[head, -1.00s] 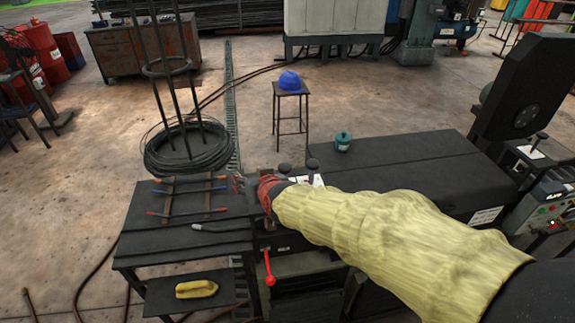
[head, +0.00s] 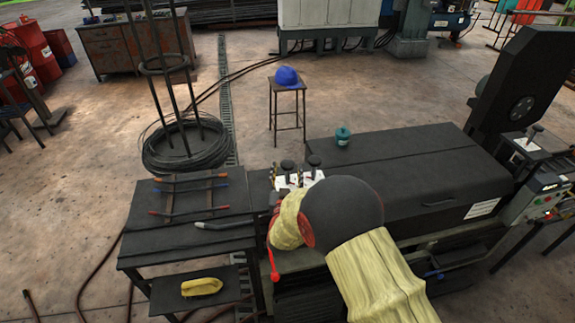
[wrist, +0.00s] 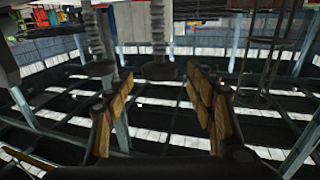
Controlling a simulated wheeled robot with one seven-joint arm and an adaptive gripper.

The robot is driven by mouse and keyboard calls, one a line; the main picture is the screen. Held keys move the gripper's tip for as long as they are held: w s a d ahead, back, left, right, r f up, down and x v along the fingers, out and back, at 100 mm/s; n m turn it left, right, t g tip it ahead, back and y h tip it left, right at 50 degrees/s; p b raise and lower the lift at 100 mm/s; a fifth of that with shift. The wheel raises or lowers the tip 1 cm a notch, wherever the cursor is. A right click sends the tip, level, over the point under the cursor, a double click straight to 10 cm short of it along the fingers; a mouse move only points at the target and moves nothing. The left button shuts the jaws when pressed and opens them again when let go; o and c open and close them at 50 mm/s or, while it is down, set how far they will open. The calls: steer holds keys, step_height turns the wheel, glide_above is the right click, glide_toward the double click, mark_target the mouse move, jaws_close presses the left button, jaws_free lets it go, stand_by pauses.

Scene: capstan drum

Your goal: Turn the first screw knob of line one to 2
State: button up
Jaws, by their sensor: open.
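Two dark round screw knobs, one at the left (head: 287,165) and one at the right (head: 313,160), stand at the left end of the black machine (head: 400,185), above white marked plates (head: 298,180). The wrist view appears upside down; two dark knobs on threaded shafts, at the left (wrist: 98,67) and near the middle (wrist: 160,70), hang from its top. I cannot tell which is the first of line one, and no setting is readable. My gripper (wrist: 162,77) is open, its padded fingers apart, with the middle knob between their tips in the picture; contact is unclear. My sleeved arm hides it in the head view.
A side table (head: 185,247) with rods and a grey-handled tool stands left of the machine. A red-knobbed lever (head: 275,275) is close below my arm. A teal container (head: 342,137) sits on the machine top. A stool with a blue cap (head: 286,76) is behind.

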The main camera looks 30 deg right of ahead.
mark_target(293, 167)
steer(key=shift+x, duration=2)
steer(key=shift+c, duration=0.3)
steer(key=c, duration=1.1)
steer(key=shift+n+y+b, duration=0.3)
steer(key=shift+y+b, duration=0.1)
steer(key=shift+b, duration=0.15)
steer(key=n+t+y+b, duration=0.1)
steer(key=n+y+b, duration=0.1)
steer(key=y, duration=0.1)
steer(key=shift+d+f+t, duration=0.15)
steer(key=shift+t, duration=0.25)
steer(key=n+y+b, duration=0.2)
steer(key=y, duration=0.1)
steer(key=shift+n+t+y, duration=0.3)
steer(key=shift+t+y, duration=0.1)
steer(key=n+y, duration=0.2)
steer(key=y, duration=0.2)
steer(key=shift+n, duration=0.4)
steer(key=shift+n+g+y, duration=0.7)
steer(key=shift+n+y, duration=0.7)
steer(key=shift+y, duration=0.9)
steer(key=shift+r+y, duration=0.2)
steer(key=shift+y, duration=0.1)
